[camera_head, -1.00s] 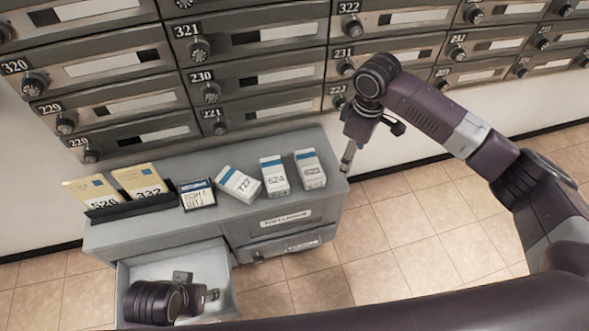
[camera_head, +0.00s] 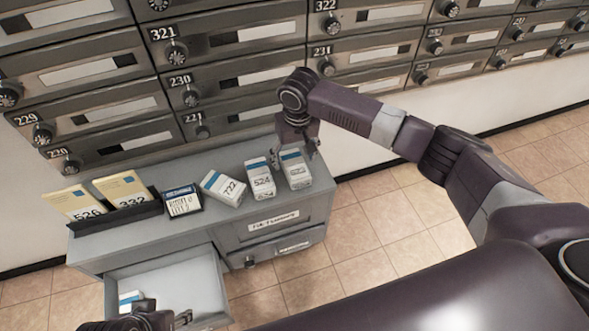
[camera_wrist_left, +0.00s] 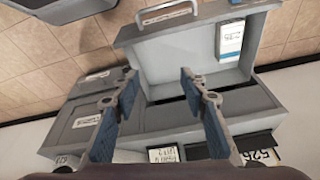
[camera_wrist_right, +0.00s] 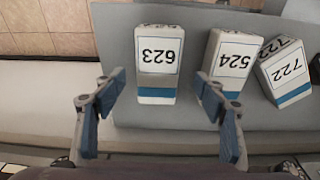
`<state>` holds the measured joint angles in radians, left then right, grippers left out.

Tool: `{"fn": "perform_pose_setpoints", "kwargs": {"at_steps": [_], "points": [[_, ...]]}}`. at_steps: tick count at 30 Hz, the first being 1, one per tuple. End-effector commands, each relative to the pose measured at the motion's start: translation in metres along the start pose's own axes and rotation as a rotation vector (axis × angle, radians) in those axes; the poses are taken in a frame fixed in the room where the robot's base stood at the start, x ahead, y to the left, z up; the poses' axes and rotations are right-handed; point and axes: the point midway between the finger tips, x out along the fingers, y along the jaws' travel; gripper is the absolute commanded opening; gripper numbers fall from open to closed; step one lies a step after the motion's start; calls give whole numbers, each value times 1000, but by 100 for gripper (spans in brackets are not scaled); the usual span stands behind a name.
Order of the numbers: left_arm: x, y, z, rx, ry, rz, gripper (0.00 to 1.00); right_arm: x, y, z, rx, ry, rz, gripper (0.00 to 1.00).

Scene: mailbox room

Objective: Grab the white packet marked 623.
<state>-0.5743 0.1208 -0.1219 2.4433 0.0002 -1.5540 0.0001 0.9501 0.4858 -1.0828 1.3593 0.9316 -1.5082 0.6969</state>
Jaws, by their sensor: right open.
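The white packet marked 623 (camera_wrist_right: 158,56) stands at the right end of the row on the cabinet top; it has a blue band. In the head view this packet (camera_head: 297,176) is below my right gripper (camera_head: 299,146), which partly overlaps its far end. In the right wrist view my right gripper (camera_wrist_right: 159,84) is open and empty, its fingers apart with the packet's lower end showing between and beyond them. My left gripper (camera_wrist_left: 158,76) is open and empty, near the open drawer; in the head view it is cut off at the bottom edge.
White packets 524 (camera_head: 260,180) and 722 (camera_head: 222,188) stand left of 623, 524 close by. A small black-framed card (camera_head: 183,202) and a black holder (camera_head: 128,217) with yellow envelopes are further left. The open drawer (camera_wrist_left: 165,65) holds another white-and-blue packet (camera_wrist_left: 230,42).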

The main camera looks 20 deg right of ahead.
Motion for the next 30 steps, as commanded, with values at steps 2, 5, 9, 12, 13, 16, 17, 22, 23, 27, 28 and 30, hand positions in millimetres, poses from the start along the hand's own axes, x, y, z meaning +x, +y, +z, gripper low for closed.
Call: {"fn": "perform_pose_setpoints", "kwargs": {"at_steps": [2,5,9,12,13,16,17,22,23,27,28,30], "points": [[-9,0,0,-1,9,-1,40,12,2,1,0,-1,2,65],[3,0,4,-1,5,-1,40,30,4,2,0,-1,2,65],[6,0,5,-1,5,-1,40,43,3,1,-1,0,1,65],[6,0,5,-2,5,-1,40,45,3,1,-1,0,1,65],[6,0,5,-2,5,-1,40,45,3,1,-1,0,1,65],[6,0,5,-2,5,-1,40,44,3,1,-2,0,1,65],[6,0,5,-2,5,-1,40,44,3,1,-2,0,1,65],[6,0,5,-1,6,-1,40,44,3,1,-1,0,1,49],[6,0,5,-1,6,-1,40,44,3,1,-1,0,0,45],[6,0,4,-1,6,-1,40,44,3,1,-1,0,1,30],[6,0,5,-2,6,-1,40,44,3,1,-1,0,1,27],[6,0,4,-2,6,-1,40,44,3,1,-1,0,1,19]]}}
